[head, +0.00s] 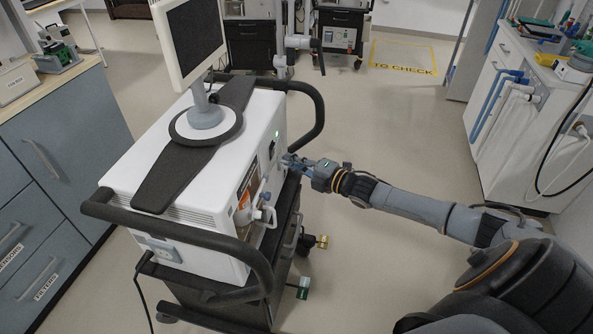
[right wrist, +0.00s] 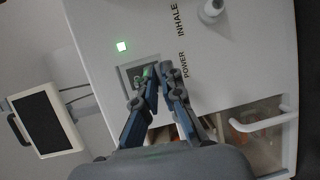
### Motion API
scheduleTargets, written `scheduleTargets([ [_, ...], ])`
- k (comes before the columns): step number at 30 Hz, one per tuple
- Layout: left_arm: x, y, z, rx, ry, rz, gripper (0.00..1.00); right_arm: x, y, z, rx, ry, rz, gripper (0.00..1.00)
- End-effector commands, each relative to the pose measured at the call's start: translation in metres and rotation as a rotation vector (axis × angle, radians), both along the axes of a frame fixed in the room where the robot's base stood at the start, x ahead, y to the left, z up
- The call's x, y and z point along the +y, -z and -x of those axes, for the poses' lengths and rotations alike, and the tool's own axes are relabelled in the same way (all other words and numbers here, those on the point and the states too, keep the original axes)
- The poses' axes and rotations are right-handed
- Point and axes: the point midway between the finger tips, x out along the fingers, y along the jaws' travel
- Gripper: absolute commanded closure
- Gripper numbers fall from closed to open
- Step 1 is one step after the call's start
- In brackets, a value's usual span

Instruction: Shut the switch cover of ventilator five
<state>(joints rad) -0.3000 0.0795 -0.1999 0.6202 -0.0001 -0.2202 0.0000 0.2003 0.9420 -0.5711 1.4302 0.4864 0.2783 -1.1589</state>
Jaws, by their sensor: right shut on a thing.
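The ventilator (head: 125,175) is a white box on a dark cart with a black handle rail; no number on it is readable. In the right wrist view its panel shows a square grey switch recess (right wrist: 126,74) beside the word POWER, with a lit green lamp (right wrist: 122,46). My right gripper (right wrist: 158,74) reaches this panel, its fingertips close together at the recess. It is shut on what appears to be the switch cover, mostly hidden by the fingers; the cover's angle cannot be told. In the head view the right gripper (head: 291,161) is at the panel's side. My left gripper is not in view.
A monitor (head: 190,38) stands on top of the ventilator. Drawers (head: 50,160) stand at left, a bench with hoses (head: 500,95) at right. The floor between is mostly clear.

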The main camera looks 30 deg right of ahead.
Motion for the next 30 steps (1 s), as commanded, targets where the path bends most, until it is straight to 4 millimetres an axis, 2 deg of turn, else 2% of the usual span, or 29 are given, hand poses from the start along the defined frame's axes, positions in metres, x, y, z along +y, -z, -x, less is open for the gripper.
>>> scheduleTargets([
  [1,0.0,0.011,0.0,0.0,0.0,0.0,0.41,0.001,0.008,-0.001,-0.015,0.002,-0.017,1.0],
  [7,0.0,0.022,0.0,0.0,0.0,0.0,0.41,0.003,0.008,-0.004,-0.065,0.003,-0.061,1.0],
  [24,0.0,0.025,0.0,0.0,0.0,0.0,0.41,0.004,0.006,-0.005,-0.086,0.002,-0.082,1.0],
  [25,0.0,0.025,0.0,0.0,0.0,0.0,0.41,0.004,0.006,-0.005,-0.086,0.002,-0.082,0.89],
  [27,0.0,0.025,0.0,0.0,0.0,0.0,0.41,0.004,0.006,-0.005,-0.087,0.002,-0.081,0.75],
  [28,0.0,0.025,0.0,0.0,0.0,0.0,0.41,0.004,0.006,-0.005,-0.088,0.002,-0.081,0.7],
  [30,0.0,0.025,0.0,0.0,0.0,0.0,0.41,0.004,0.006,-0.005,-0.088,0.002,-0.081,0.7],
])
